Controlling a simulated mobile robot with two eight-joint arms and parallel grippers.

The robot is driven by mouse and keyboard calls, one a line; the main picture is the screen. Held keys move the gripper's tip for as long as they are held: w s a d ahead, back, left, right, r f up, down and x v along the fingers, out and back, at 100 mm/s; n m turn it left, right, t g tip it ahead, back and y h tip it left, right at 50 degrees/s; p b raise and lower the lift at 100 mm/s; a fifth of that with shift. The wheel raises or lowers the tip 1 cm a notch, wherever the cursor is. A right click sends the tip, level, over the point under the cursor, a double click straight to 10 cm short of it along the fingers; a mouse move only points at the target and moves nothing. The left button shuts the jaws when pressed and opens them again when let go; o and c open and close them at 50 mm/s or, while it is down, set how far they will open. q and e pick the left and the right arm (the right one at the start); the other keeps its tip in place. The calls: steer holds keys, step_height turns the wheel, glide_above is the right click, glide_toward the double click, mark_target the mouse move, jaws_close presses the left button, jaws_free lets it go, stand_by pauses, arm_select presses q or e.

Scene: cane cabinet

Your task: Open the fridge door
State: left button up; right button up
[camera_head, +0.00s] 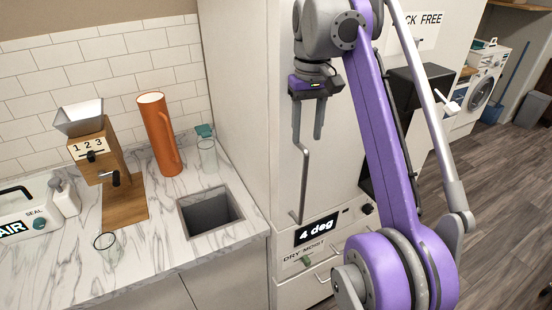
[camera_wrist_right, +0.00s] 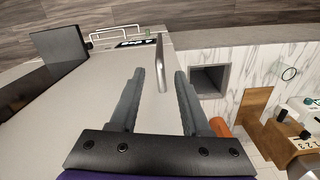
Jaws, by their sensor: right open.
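The fridge door (camera_head: 335,170) is a tall pale panel and looks shut. Its handle (camera_head: 304,180) is a thin grey vertical bar, and a display (camera_head: 316,229) reading "4 deg" sits below it. My right gripper (camera_head: 308,138) is open, pointing down at the upper end of the handle. In the right wrist view, the handle (camera_wrist_right: 161,63) lies between the lines of the two fingers (camera_wrist_right: 160,75), near the tips. Nothing is seen clamped, and I cannot tell whether a finger touches the bar. My left gripper is not in view.
A marble counter (camera_head: 165,245) with a sink (camera_head: 209,211), an orange bottle (camera_head: 159,134) and a wooden grinder (camera_head: 99,155) is left of the fridge. A dark box (camera_head: 421,84) juts out on the right. Drawer handles (camera_head: 300,278) are below. Floor (camera_head: 500,160) is clear on the right.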

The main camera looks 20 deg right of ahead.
mark_target(307, 156)
steer(key=shift+s+f, duration=0.15)
steer(key=shift+f, duration=0.3)
steer(key=f+b, duration=0.1)
steer(key=f, duration=0.1)
steer(key=f+b, duration=0.1)
steer(key=f, duration=0.5)
steer(key=shift+s+f+b, duration=0.2)
steer(key=shift+s+b, duration=0.1)
steer(key=shift+b, duration=0.1)
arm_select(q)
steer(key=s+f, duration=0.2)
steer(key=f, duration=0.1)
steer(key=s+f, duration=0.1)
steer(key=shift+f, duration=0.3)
arm_select(e)
steer(key=shift+w+f, duration=0.1)
steer(key=shift+f, duration=0.6)
steer(key=shift+c, duration=0.3)
jaws_close()
